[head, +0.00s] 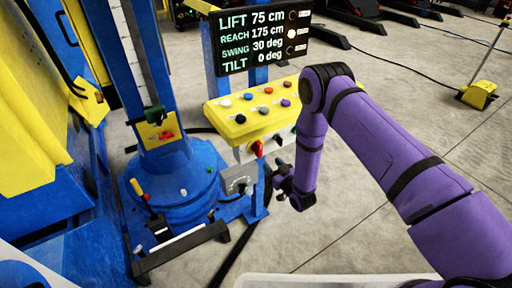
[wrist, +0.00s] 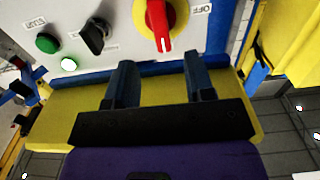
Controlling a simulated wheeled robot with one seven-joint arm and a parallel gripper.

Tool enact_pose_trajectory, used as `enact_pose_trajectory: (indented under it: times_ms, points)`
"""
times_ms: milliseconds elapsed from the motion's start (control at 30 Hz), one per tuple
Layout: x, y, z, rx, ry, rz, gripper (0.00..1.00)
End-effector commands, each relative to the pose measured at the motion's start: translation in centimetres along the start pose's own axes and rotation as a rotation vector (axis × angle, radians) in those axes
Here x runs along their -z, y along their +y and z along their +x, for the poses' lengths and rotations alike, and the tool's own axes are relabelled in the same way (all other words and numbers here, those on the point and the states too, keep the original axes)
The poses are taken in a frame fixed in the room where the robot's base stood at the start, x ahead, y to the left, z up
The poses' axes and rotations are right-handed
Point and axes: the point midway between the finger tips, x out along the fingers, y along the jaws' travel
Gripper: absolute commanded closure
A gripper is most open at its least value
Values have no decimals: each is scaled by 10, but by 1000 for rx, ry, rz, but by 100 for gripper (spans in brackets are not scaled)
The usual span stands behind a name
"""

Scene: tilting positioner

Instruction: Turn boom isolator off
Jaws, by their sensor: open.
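A red rotary handle (wrist: 158,24) on a round yellow plate (wrist: 178,16) sits on the pale panel at the top of the wrist view. I take it as the isolator; no name label is readable. Its white mark points down in that view, and an OFF label (wrist: 201,9) lies to its right. In the head view the red handle (head: 257,148) shows on the front of the console. My gripper (wrist: 160,65) is open and empty, its fingers apart below the handle and not around it. In the head view my gripper (head: 281,182) is lower right of the handle.
The yellow button console (head: 255,107) stands below a display (head: 262,36). A grey box (head: 238,181) sits left of my gripper.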

Motion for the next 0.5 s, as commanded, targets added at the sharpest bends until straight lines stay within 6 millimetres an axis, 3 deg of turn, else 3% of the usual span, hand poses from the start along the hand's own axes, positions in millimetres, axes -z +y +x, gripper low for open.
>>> enact_pose_trajectory:
  times_ms: [500]
  points:
    - [1,0,83,1,1,0,51]
